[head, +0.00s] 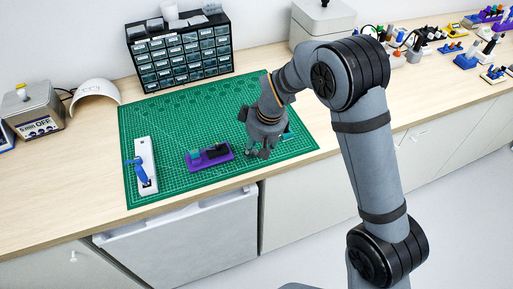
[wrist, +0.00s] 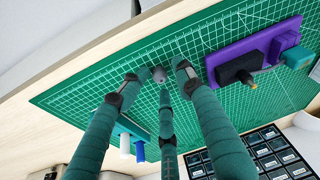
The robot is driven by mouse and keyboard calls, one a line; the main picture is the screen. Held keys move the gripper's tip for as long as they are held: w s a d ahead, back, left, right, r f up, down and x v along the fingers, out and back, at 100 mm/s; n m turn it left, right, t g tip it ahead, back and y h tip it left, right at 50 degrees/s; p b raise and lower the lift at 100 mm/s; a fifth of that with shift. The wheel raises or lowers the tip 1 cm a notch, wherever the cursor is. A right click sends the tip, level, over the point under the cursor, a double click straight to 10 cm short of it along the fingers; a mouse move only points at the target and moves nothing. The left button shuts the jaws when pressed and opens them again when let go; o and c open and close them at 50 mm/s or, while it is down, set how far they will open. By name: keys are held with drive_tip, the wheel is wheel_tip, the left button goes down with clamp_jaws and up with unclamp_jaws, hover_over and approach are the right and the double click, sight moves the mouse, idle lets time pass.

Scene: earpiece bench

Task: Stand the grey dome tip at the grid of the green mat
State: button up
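The grey dome tip (wrist: 158,74) shows in the wrist view as a small rounded piece between the fingertips of my gripper (wrist: 157,80). A gap shows between it and the left and right fingertips; whether the middle finger touches it I cannot tell. The gripper's fingers are spread. In the head view my gripper (head: 262,150) is low over the right part of the green mat (head: 190,115) and hides the tip. The mat carries a printed white grid.
A purple holder (head: 210,158) with black and teal pieces lies left of my gripper. A white tray (head: 147,160) with a blue tool (head: 138,168) lies farther left. White (wrist: 125,145) and blue (wrist: 140,150) pieces are near the fingers. A drawer cabinet (head: 180,55) stands behind.

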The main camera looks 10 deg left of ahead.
drive_tip(key=v, duration=0.8)
idle(0.4)
drive_tip(key=shift+x, duration=3.95)
drive_tip(key=shift+s, duration=0.1)
